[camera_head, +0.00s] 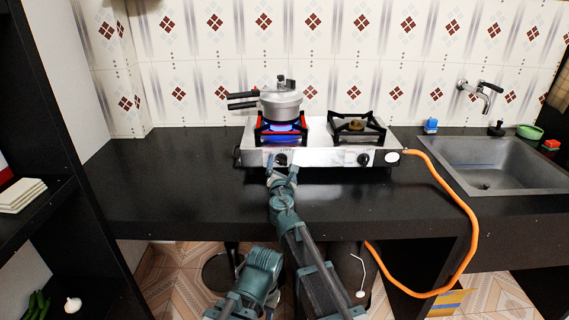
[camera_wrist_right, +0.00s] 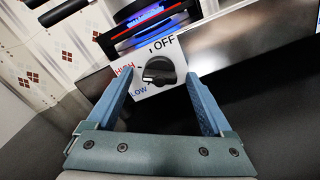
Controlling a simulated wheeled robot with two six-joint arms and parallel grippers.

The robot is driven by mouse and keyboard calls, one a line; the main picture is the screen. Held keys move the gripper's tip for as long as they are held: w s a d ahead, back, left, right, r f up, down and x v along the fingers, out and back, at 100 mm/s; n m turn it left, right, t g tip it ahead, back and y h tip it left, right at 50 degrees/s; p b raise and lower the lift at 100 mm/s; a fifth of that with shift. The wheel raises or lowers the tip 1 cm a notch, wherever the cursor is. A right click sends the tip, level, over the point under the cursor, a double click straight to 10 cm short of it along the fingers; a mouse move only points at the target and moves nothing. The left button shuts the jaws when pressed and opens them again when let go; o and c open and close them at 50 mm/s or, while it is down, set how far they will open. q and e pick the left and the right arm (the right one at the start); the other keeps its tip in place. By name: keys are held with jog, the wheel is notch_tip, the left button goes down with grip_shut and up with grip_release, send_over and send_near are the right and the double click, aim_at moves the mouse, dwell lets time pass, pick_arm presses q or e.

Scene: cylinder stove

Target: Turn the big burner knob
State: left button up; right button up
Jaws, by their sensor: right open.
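A silver two-burner stove (camera_head: 325,153) stands on the black counter. Its black left knob (camera_head: 281,159) is below the left burner, which burns with a blue flame (camera_head: 283,127). The right knob (camera_head: 363,159) is below the unlit right burner (camera_head: 356,126). I cannot tell from size which burner is the big one. My right gripper (camera_head: 283,171) is at the left knob. In the right wrist view the knob (camera_wrist_right: 160,71) shows between the open, blue fingers of my right gripper (camera_wrist_right: 158,75), with gaps on both sides. OFF, HIGH and LOW are printed around it.
A silver pressure cooker (camera_head: 281,101) sits on the left burner, its handles pointing left. An orange hose (camera_head: 472,222) runs from the stove's right end down past the counter edge. A sink (camera_head: 486,163) is at the right. The counter (camera_head: 180,185) left of the stove is clear.

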jog(key=shift+w, duration=0.3)
jog(key=shift+c, duration=0.2)
grip_shut()
